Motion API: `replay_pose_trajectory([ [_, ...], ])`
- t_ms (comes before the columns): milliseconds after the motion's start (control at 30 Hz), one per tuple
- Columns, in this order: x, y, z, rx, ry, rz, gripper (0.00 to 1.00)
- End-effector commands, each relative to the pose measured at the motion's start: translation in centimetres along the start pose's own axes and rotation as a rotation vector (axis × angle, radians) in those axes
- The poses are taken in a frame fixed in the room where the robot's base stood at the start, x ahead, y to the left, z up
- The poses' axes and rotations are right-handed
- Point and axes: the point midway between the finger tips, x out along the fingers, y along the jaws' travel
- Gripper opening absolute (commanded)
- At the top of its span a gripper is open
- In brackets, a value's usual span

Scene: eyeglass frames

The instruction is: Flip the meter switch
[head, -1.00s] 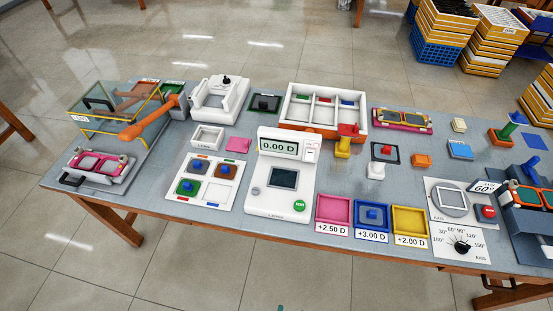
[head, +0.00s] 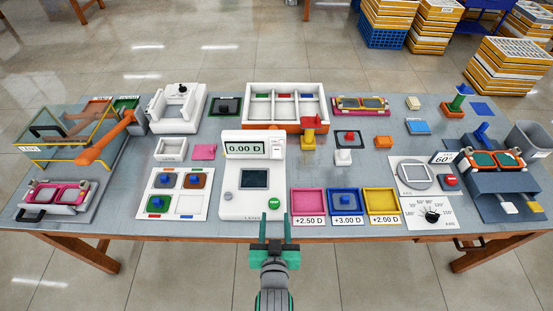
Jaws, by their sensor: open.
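The white lens meter (head: 238,205) stands at the front middle of the table, its display (head: 243,149) reading 0.00 D. A small switch (head: 277,149) sits at the upper right of its head, beside the display; which way it is set is too small to tell. A green button (head: 274,203) is on its lower right. My gripper (head: 273,231) is open and empty, at the table's front edge, just below and right of the meter's base in the picture. Its fingers point towards the table and appear apart from the meter.
Pink, blue and yellow trays (head: 309,202) line the front edge right of the meter. A white lens board (head: 174,193) lies to its left. A white three-part box (head: 285,103) and a red-topped yellow stand (head: 308,132) are behind it. The bin (head: 530,140) is at far right.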

Motion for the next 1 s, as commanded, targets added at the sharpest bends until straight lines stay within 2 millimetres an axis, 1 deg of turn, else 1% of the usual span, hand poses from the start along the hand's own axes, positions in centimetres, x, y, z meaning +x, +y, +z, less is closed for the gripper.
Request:
replay_pose_trajectory([
  [33, 1.4, 0.0, -1.5, -0.001, 0.003, -0.001, 0.42],
  [200, 4.9, 0.1, -5.2, -0.008, -0.017, -0.003, 0.42],
  [300, 6.5, 0.1, -7.3, -0.012, -0.03, -0.003, 0.42],
  [433, 7.7, 0.2, -9.2, -0.017, -0.043, -0.003, 0.42],
  [500, 8.1, 0.2, -9.9, -0.019, -0.048, -0.003, 0.42],
  [600, 8.5, 0.2, -10.3, -0.02, -0.052, -0.003, 0.42],
  [767, 9.9, 0.2, -10.2, -0.02, -0.054, -0.003, 0.42],
  [1000, 14.0, 0.2, -10.0, -0.02, -0.055, -0.003, 0.42],
])
